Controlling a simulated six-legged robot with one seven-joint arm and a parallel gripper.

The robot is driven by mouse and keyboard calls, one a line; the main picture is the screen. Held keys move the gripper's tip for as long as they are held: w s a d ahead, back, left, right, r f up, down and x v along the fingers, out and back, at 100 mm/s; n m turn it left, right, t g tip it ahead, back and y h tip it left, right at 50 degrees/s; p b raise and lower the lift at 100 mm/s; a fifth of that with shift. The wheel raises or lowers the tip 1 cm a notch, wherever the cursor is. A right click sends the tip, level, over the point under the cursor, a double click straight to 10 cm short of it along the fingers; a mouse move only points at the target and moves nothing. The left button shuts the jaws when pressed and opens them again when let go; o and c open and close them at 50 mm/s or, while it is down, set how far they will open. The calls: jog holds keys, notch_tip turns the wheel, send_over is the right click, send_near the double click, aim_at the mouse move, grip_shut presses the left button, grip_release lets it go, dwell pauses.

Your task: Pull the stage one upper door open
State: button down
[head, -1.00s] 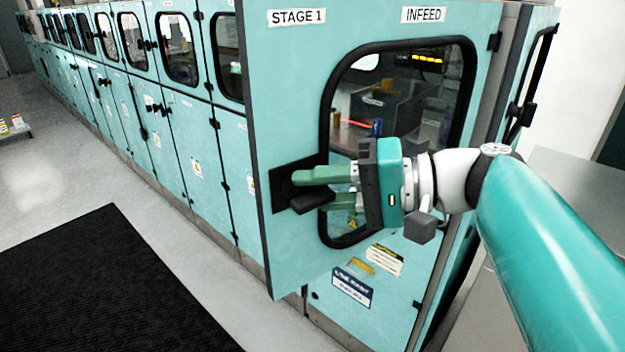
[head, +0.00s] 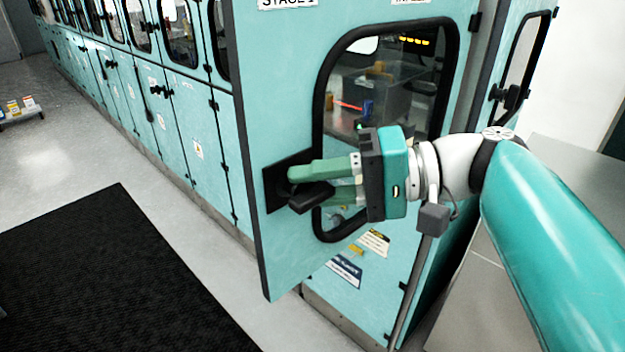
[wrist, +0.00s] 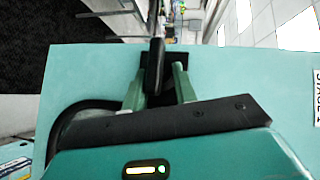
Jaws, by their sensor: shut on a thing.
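The stage one upper door (head: 285,100) is a teal panel with a black-rimmed window and a "STAGE 1" label at its top. It stands partly open, swung out from the cabinet, with its free edge at the left. Its black handle (head: 311,196) sits on a dark plate near that edge. My gripper (head: 305,185) has its green fingers shut on the handle, one above and one below. In the wrist view the handle (wrist: 154,68) stands between the two fingers, and the door (wrist: 85,70) fills much of the picture.
The lower cabinet door (head: 360,290) with labels is closed beneath. A row of teal cabinets (head: 170,110) runs away to the left. A black mat (head: 110,270) lies on the floor at lower left. A grey surface (head: 560,180) is at the right.

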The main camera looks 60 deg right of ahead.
jog(key=shift+s, duration=0.2)
dwell(0.3)
jog(key=c, duration=1.1)
grip_release()
jog(key=v, duration=1.3)
jog(key=shift+s+d, duration=0.2)
jog(key=shift+s, duration=0.15)
